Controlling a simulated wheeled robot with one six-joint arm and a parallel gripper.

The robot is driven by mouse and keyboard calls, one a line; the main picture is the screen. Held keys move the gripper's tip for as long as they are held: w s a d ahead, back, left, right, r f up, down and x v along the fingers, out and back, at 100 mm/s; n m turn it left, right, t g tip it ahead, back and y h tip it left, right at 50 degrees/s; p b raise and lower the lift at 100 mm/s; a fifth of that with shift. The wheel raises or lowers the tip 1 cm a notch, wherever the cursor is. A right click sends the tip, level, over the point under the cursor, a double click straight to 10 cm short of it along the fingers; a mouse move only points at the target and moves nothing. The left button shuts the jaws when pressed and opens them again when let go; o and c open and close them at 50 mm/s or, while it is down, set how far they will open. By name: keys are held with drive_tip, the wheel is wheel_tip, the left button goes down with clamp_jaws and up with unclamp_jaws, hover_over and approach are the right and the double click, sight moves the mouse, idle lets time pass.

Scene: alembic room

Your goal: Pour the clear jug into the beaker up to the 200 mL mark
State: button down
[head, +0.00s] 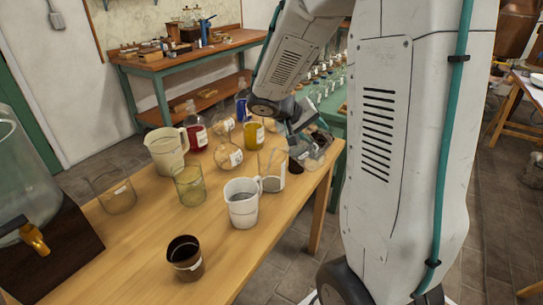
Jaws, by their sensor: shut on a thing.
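My gripper (308,140) is at the table's far right edge, partly hidden by my own arm. It is shut on a clear glass vessel with a white label, which looks like the clear jug (314,159) and appears tilted. Its contents are too small to tell. A clear straight-sided vessel (272,168), which may be the beaker, stands just left and in front of it, with a pale label and greyish lower part. Another clear beaker-like glass (117,196) stands at the left. The 200 mL mark cannot be read on either.
The wooden table (150,255) is crowded: a white measuring cup (241,204), cream pitcher (167,150), greenish glass (189,186), round flask (228,155), red jar (195,132), yellow jar (254,134) and dark cup (185,258).

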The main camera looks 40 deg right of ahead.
sight(327, 138)
drive_tip(key=shift+w+a+r+n+g+h, duration=0.2)
drive_tip(key=shift+w+a+r+g+h, duration=0.3)
drive_tip(key=shift+r+h, duration=0.2)
drive_tip(key=shift+w+a+r+n+g+h, duration=0.2)
drive_tip(key=shift+w+a+r+g+h, duration=0.15)
drive_tip(key=shift+a+r+h, duration=0.3)
idle(3.2)
drive_tip(key=shift+s+d+f+m+t+y, duration=0.25)
drive_tip(key=shift+s+d+f+t+y, duration=0.25)
drive_tip(key=shift+d+f+y, duration=0.25)
drive_tip(key=shift+s+d+f+m+t+y, duration=0.25)
drive_tip(key=shift+s+d+f+t+y, duration=0.1)
drive_tip(key=shift+s+d+f+y, duration=0.3)
drive_tip(key=shift+s+d+f+t+y, duration=0.2)
drive_tip(key=shift+d+f+t+y, duration=0.1)
drive_tip(key=shift+f+y, duration=0.2)
drive_tip(key=shift+s+d+f+t+y, duration=0.15)
drive_tip(key=shift+d+f+t+y, duration=0.15)
drive_tip(key=shift+f+y, duration=0.2)
drive_tip(key=shift+s+d+f+m+t+y, duration=0.1)
drive_tip(key=shift+s+d+m+t+y, duration=0.35)
drive_tip(key=shift+s+d+y, duration=0.3)
drive_tip(key=shift+s+d+f+m+t+y, duration=0.2)
drive_tip(key=shift+s+d+t+y, duration=0.25)
drive_tip(key=shift+d+t+y, duration=0.25)
drive_tip(key=shift+s+d+f+m+t+y, duration=0.15)
drive_tip(key=shift+s+d+t+y, duration=0.25)
drive_tip(key=shift+d+t+y, duration=0.25)
